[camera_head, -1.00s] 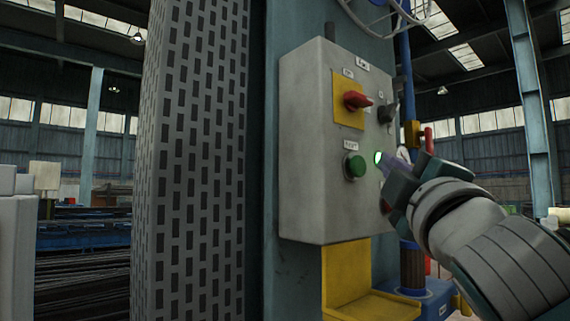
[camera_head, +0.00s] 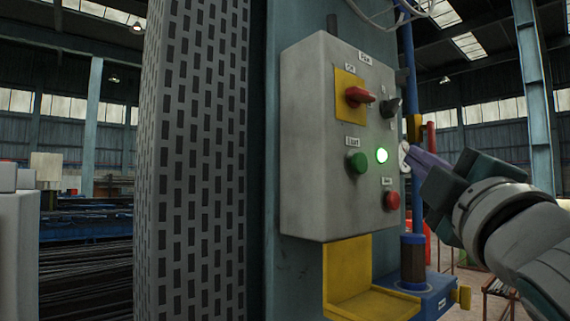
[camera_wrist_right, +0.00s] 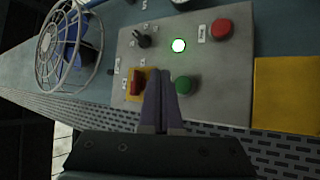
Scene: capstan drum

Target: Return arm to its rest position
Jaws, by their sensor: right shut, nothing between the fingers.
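My right gripper (camera_head: 410,155) is shut and empty. In the head view it is to the right of the grey control box (camera_head: 305,145), and its fingers do not cover the buttons. The box carries a red rotary switch (camera_head: 359,96) on a yellow plate, a black selector knob (camera_head: 389,107), a green button (camera_head: 357,162), a lit green-white lamp (camera_head: 382,155) and a red button (camera_head: 392,201). In the right wrist view the shut fingers (camera_wrist_right: 156,90) point at the panel, between the red switch (camera_wrist_right: 137,83) and the green button (camera_wrist_right: 185,85). My left gripper is not in view.
A perforated grey column (camera_head: 195,160) stands left of the box. A yellow bracket (camera_head: 365,290) sits below it. A blue post (camera_head: 408,190) stands behind the box at the right. The wrist view shows a caged fan-like wheel (camera_wrist_right: 70,48).

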